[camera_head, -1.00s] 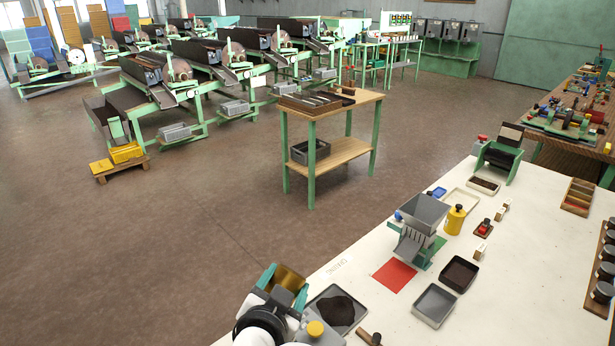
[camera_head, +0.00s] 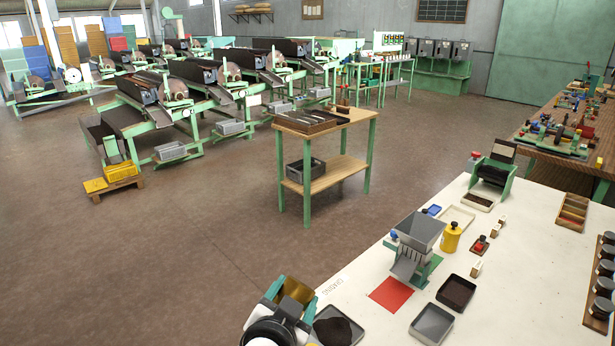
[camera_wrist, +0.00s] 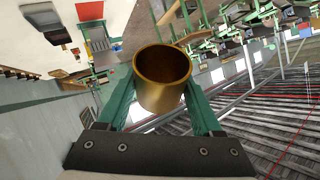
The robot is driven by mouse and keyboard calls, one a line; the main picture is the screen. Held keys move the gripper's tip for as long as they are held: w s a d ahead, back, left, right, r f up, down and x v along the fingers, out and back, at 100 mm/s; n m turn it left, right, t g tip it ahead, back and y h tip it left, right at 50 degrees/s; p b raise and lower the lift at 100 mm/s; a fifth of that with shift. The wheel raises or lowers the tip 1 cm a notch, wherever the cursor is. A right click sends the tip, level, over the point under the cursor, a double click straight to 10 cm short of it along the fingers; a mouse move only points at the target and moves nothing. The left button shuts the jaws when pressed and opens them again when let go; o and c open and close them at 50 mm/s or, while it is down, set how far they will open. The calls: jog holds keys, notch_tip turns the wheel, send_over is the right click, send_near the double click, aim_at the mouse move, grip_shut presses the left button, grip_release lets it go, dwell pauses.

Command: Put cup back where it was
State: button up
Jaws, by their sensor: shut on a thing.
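The cup is a brass-coloured open cylinder (camera_wrist: 162,82). My gripper (camera_wrist: 162,88) is shut on it, with a green finger on each side in the wrist view. The inside of the cup looks empty in the wrist view. In the head view the cup (camera_head: 297,290) shows between the teal fingers of my gripper (camera_head: 290,298), at the near left edge of the white table (camera_head: 345,272). The cup is held above the table or its edge; the exact height is hard to tell. Its underside is hidden.
A tray of dark powder (camera_head: 336,328) is beside my gripper. A red square (camera_head: 390,295), a grey hopper (camera_head: 415,232), a grey tray (camera_head: 431,324), a dark-filled tray (camera_head: 456,292) and a yellow bottle (camera_head: 451,238) are farther right. A wooden workbench (camera_head: 325,165) stands beyond on open floor.

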jog(key=d+r+m+h, duration=0.2)
jog(key=d+r, duration=1.1)
jog(key=r, duration=0.1)
jog(key=d+f+m+g+y, duration=0.2)
jog(key=d+f+m+g, duration=0.3)
jog(key=d, duration=0.8)
jog(key=m+g+y, duration=0.6)
jog(key=g+y, duration=0.1)
jog(key=y, duration=0.9)
send_over(333, 335)
jog(key=f, duration=3)
jog(key=shift+s+d+f, duration=0.15)
jog(key=shift+d+f, duration=0.2)
jog(key=shift+f, duration=0.05)
jog(key=f, duration=0.4)
jog(key=shift+a, duration=0.4)
jog(key=shift+f, duration=0.25)
